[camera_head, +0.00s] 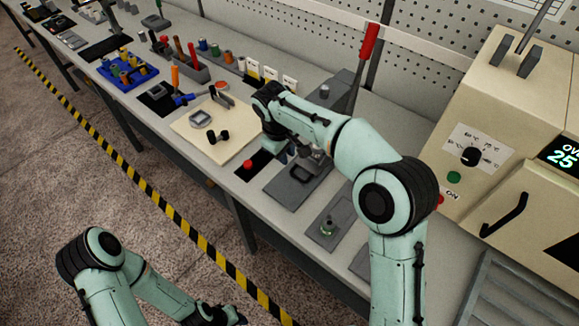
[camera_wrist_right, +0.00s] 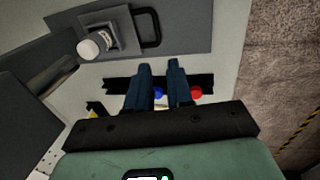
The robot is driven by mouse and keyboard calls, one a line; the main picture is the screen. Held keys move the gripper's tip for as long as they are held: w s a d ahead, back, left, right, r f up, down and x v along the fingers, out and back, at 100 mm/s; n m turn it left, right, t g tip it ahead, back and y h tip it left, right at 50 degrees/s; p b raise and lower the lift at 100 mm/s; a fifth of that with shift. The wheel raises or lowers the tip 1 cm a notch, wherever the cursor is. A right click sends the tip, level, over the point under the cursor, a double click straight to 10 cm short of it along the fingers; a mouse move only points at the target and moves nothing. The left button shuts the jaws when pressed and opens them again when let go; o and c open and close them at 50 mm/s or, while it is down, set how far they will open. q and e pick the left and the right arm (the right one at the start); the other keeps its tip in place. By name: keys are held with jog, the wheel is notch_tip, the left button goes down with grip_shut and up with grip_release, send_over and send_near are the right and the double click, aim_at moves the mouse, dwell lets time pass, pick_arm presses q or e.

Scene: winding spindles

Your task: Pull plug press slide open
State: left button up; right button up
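The plug press stands on the bench, with a red-gripped lever (camera_head: 368,42) and a grey base (camera_head: 284,189). Its slide has a dark loop handle (camera_head: 300,175); the handle also shows in the right wrist view (camera_wrist_right: 157,27), beside a grey block (camera_wrist_right: 108,38). My right gripper (camera_head: 287,155) is over the bench between the press base and a black tray. In the right wrist view its two fingers (camera_wrist_right: 160,70) are a little apart with nothing seen held, and the handle is apart from them. My left gripper (camera_head: 232,316) is low at the bottom edge, away from the bench; its fingers are unclear.
The black tray (camera_head: 239,172) holds a red plug (camera_head: 247,164); a blue one (camera_wrist_right: 158,92) shows in the wrist view. A cream board (camera_head: 205,148) lies left of it. An oven (camera_head: 505,130) is at right.

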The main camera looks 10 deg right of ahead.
aim_at(291, 173)
jog(key=f, duration=0.3)
jog(key=w+d+f, duration=0.1)
jog(key=f, duration=0.6)
jog(key=shift+w+d+f+b, duration=0.1)
jog(key=shift+w+d+b, duration=0.2)
jog(key=shift+b, duration=0.05)
grip_shut()
dwell(0.8)
